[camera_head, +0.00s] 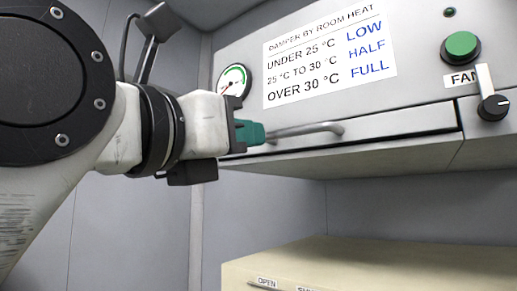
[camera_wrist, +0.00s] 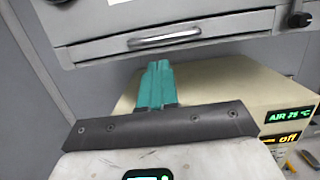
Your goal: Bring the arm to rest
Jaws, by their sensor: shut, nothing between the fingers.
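My arm reaches in from the left in the head view. My gripper (camera_head: 258,133) has green fingers and shows at the left end of a metal bar handle. The fingers are closed together with nothing between them. In the wrist view my gripper (camera_wrist: 158,68) points up toward the same drawer handle (camera_wrist: 163,38), and a gap shows between fingertips and handle. Whether the fingers touch the handle cannot be told from the head view.
The grey cabinet (camera_head: 410,155) has a drawer, a damper sign (camera_head: 325,58), a gauge (camera_head: 233,82), a green fan button (camera_head: 461,46) and a knob (camera_head: 493,107). A beige box (camera_head: 340,265) stands below it. The wrist view shows a display reading "AIR 25 °C" (camera_wrist: 289,114).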

